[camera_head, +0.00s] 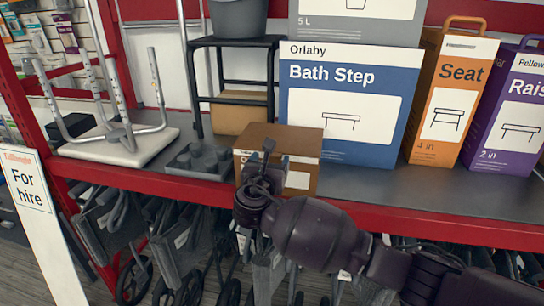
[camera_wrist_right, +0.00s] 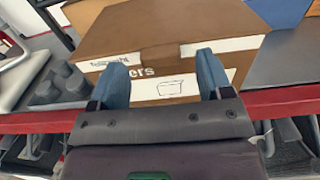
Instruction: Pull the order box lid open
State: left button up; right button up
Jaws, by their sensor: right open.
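The order box is a brown carton (camera_head: 282,139) on the grey shelf, with a white label on its front. In the right wrist view the brown box (camera_wrist_right: 165,40) fills the middle, its top flat and closed, with white label strips along the front top edge. My right gripper (camera_head: 270,155) is at the front of the box. In the right wrist view its two blue fingers (camera_wrist_right: 168,75) are apart, in front of the box's front face, with nothing seen between them but the box front. Whether they touch it I cannot tell. My left gripper is not in view.
A blue Bath Step box (camera_head: 350,150) stands right of the carton, with orange (camera_head: 451,95) and purple (camera_head: 508,110) boxes beyond. A black stool (camera_head: 235,100) stands behind. A white seat with legs (camera_head: 120,145) lies left. Folded scooters or walkers fill the space below the red shelf edge (camera_head: 430,227).

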jog(key=shift+x, duration=1.1)
jog(key=shift+c, duration=0.3)
jog(key=shift+r, duration=0.1)
jog(key=c, duration=1.2)
